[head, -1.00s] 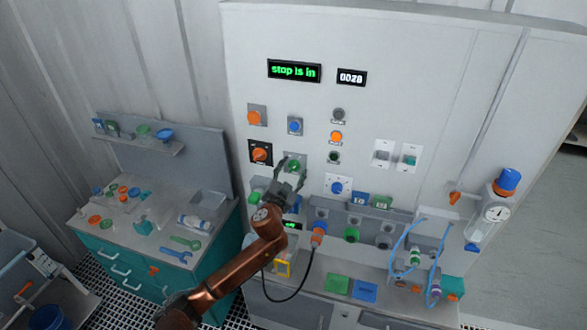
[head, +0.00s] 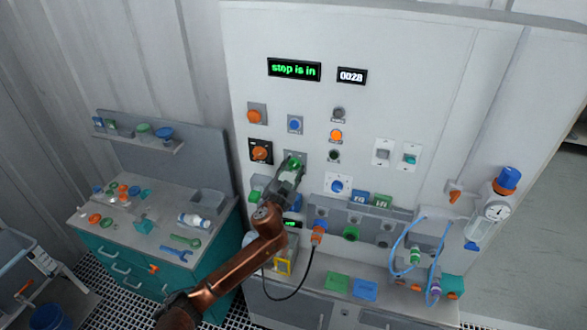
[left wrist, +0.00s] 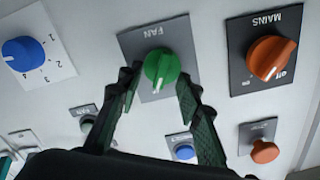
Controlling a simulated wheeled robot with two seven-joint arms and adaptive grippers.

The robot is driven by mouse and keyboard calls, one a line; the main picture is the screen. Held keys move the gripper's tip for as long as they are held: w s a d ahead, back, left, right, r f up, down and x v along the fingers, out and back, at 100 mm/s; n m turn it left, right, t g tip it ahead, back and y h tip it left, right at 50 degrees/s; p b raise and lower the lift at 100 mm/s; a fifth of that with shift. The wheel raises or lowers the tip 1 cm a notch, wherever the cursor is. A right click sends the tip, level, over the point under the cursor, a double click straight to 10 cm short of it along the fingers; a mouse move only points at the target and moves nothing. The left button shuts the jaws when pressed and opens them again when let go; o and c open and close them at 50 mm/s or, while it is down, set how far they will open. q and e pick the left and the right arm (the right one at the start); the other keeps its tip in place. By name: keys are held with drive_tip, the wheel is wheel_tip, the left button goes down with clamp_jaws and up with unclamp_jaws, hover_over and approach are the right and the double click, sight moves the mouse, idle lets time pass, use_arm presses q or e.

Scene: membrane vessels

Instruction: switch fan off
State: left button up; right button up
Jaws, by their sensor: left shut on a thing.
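The green fan knob (left wrist: 161,67) sits on a grey plate marked FAN (left wrist: 128,42), which appears upside down in the left wrist view. Its white pointer line runs toward the lower part of that picture. My left gripper (left wrist: 158,80) is shut on the knob, one finger on each side. In the head view the left gripper (head: 292,168) reaches up to the panel and partly hides the green knob (head: 295,162). My right gripper is not in view.
The orange MAINS knob (left wrist: 271,59) is beside the fan plate, with an orange button (left wrist: 265,152) near it. A blue numbered dial (left wrist: 22,53) is on the other side. The lit display (head: 294,70) reads "stop is in". A teal workbench (head: 125,265) stands at the left.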

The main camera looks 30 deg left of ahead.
use_arm(q)
drive_tip(key=n, duration=0.2)
drive_tip(key=shift+n, duration=0.4)
drive_tip(key=n, duration=0.2)
drive_tip(key=shift+a+r+n, duration=0.1)
drive_tip(key=shift+a+n, duration=0.1)
drive_tip(key=shift+n, duration=0.1)
drive_tip(key=n+p, duration=0.1)
drive_tip(key=n, duration=0.1)
drive_tip(key=shift+s+a+n, duration=0.1)
drive_tip(key=shift+n, duration=0.3)
drive_tip(key=shift+a+n+p, duration=0.2)
drive_tip(key=shift+n+p, duration=0.6)
drive_tip(key=shift+n, duration=1)
drive_tip(key=o, duration=1.1)
drive_tip(key=shift+o, duration=0.2)
